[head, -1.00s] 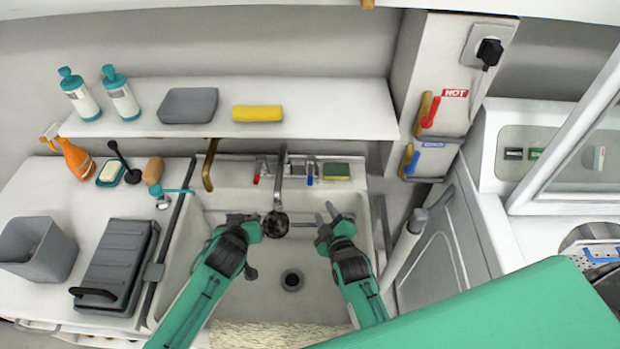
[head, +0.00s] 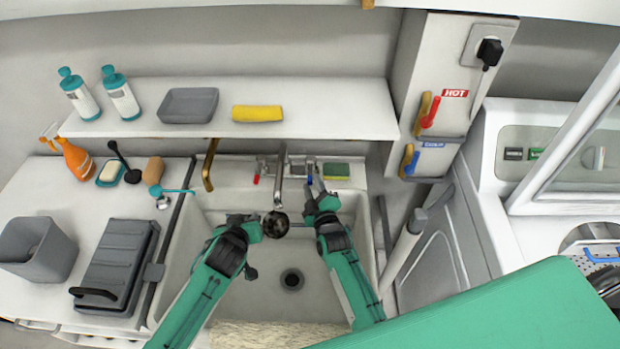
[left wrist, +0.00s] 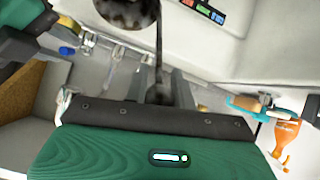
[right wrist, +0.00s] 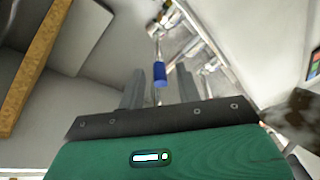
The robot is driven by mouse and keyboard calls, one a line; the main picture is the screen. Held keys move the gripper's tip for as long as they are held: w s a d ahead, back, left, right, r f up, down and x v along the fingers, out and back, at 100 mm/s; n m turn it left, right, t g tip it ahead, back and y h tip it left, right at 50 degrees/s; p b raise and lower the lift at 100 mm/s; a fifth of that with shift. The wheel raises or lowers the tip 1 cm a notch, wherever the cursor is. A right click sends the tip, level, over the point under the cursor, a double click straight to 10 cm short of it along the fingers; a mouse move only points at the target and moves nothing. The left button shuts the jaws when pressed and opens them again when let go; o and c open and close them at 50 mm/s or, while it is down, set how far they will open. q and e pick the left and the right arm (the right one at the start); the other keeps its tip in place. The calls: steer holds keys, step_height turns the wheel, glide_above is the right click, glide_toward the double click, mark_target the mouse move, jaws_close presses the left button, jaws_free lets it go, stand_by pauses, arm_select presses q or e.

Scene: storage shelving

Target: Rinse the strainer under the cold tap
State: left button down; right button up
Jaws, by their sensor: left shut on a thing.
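The strainer (head: 276,224), a dark mottled round bowl, is over the sink (head: 220,300) beneath the end of the spout (head: 281,176). My left gripper (head: 254,228) is shut on the strainer's thin dark handle, which runs between the fingers in the left wrist view (left wrist: 158,75). My right gripper (head: 314,192) is at the right side of the taps, its fingers apart. In the right wrist view the blue cold tap handle (right wrist: 160,74) shows just ahead, between the fingertips; contact cannot be told. The fingers largely hide it in the head view. No water is visible.
The red-marked tap (head: 257,178) is left of the spout. A green and yellow sponge (head: 336,172) lies on the sink's back ledge, right of my right fingers. A brass-coloured hook-shaped bar (head: 209,165) stands at the left. The shelf (head: 340,110) overhangs behind. The drain area is clear.

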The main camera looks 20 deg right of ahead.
mark_target(310, 177)
steer(key=shift+w, duration=1.7)
steer(key=shift+c, duration=0.4)
jaws_close()
